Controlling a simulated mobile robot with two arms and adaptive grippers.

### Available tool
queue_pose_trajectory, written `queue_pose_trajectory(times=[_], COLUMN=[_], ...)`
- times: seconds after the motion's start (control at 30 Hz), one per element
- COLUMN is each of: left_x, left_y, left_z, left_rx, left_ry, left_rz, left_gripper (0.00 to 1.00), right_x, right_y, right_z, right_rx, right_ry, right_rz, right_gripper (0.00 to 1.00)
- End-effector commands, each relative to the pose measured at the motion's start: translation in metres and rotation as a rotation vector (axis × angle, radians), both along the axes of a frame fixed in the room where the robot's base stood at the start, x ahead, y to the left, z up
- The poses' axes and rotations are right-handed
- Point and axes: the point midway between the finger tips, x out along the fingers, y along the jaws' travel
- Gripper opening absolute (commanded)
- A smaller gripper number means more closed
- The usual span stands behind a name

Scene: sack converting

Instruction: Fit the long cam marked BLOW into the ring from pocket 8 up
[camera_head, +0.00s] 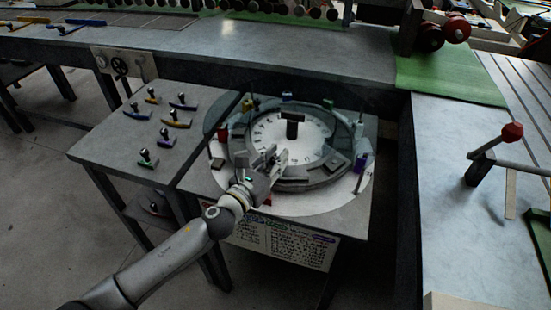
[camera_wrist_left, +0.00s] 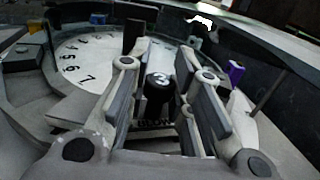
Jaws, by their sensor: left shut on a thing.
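My left gripper (camera_head: 272,160) reaches over the front of the dark grey ring (camera_head: 300,183) around the white numbered dial (camera_head: 301,148). In the left wrist view its fingers are shut on the black knob of a cam (camera_wrist_left: 157,97). The word BLOW shows on a label (camera_wrist_left: 155,124) under the knob. The gripper hides most of this cam, and I cannot tell whether it touches the ring. Dial numbers such as 7 show at left in the wrist view; pocket 8 is not readable. My right gripper is not in view.
Several black-knobbed cams with coloured bases stand on the side table (camera_head: 110,158) at left. Coloured pieces stand around the ring, including a red one (camera_head: 222,132) and a purple one (camera_head: 362,163). A clear curved guard (camera_head: 222,112) rises at the back left. A printed sheet (camera_head: 285,243) hangs in front.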

Motion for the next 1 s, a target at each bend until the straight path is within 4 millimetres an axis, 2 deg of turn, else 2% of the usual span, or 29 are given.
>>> queue_pose_trajectory(times=[0.4, 0.43, 0.6, 1.0], left_x=[0.0, 0.0001, 0.0, -0.0026], left_y=[-0.0001, -0.0002, -0.0001, 0.002], left_z=[-0.0089, -0.0086, -0.0079, -0.0095], left_rx=[-0.001, -0.001, -0.001, 0.001], left_ry=[-0.001, -0.001, -0.001, 0.002], left_rz=[0.0, 0.0, 0.0, 0.0], left_gripper=[0.0, 0.22, 0.44, 0.46], right_x=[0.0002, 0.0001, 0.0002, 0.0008], right_y=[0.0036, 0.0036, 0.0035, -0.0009], right_z=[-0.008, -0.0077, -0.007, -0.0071], right_rx=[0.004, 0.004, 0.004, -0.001], right_ry=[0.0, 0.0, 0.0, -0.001], right_rz=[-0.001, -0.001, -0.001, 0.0], right_gripper=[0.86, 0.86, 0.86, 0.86])
